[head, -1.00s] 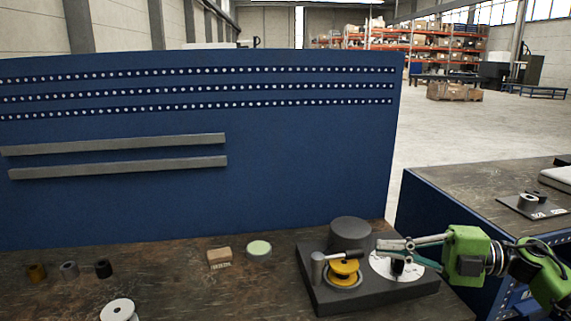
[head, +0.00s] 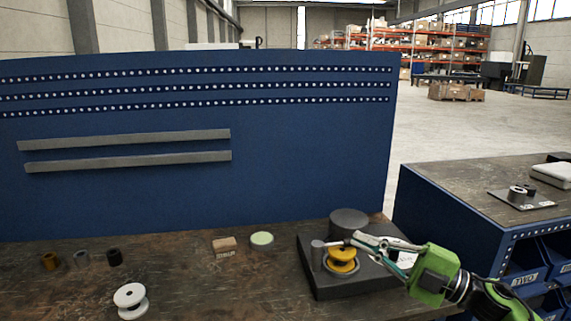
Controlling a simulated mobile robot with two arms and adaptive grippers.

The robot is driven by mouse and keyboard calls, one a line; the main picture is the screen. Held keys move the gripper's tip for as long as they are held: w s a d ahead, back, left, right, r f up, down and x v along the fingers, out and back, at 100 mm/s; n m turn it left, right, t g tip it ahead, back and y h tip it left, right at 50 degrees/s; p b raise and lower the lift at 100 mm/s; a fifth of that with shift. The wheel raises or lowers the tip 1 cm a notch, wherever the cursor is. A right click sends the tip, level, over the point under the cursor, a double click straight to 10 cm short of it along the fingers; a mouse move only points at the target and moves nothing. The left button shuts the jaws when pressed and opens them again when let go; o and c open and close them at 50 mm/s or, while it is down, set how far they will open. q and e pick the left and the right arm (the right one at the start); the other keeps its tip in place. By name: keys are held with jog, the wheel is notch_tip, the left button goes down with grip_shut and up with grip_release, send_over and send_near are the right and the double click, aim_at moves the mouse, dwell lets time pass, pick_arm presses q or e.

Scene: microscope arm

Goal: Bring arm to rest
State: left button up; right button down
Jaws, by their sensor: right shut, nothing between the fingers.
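On the workbench stands a dark base plate (head: 328,285) with a short grey post (head: 317,256) near its left edge. A thin swing arm (head: 335,244) reaches from the post to the right, over a yellow round piece (head: 341,261). My right gripper (head: 360,241) is shut with nothing between its fingers. Its tips are at or very close to the swing arm's free end; I cannot tell whether they touch. A white disc (head: 403,259) lies partly hidden behind the gripper. A dark grey cylinder (head: 349,222) stands at the plate's back. My left gripper is not in view.
A wooden block (head: 224,245) and a pale green round piece (head: 262,240) lie left of the plate. Several small cylinders (head: 81,259) and a white spool (head: 131,300) stand further left. A blue panel (head: 200,200) rises behind. A second bench (head: 470,180) is at right.

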jog(key=s+d+f+m+t+h, duration=0.2)
jog(key=d+f+m+t+h, duration=0.1)
jog(key=f+m+h, duration=0.6)
jog(key=s+d+f+m+t+h, duration=0.2)
jog(key=f+m+h, duration=0.5)
jog(key=f+m, duration=0.4)
jog(key=s+f+m+g, duration=0.1)
jog(key=s+f+g, duration=0.35)
jog(key=s, duration=0.45)
jog(key=s+f+m+g+h, duration=0.1)
jog(key=s+f+m+g, duration=0.15)
jog(key=s+f, duration=0.55)
jog(key=s+f+m+g, duration=0.1)
jog(key=s+f+g, duration=0.25)
jog(key=s, duration=0.75)
notch_tip(320, 180, down, 26)
jog(key=s+g, duration=0.3)
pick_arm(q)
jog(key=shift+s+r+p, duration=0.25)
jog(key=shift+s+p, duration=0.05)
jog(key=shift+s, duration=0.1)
pick_arm(e)
jog(key=s+d+f, duration=0.2)
jog(key=s+f, duration=1.3)
jog(key=s, duration=0.1)
jog(key=shift+s+d+f+n+g+h, duration=0.25)
jog(key=shift+s+f+n+g+h, duration=0.05)
jog(key=shift+s+n+g, duration=0.05)
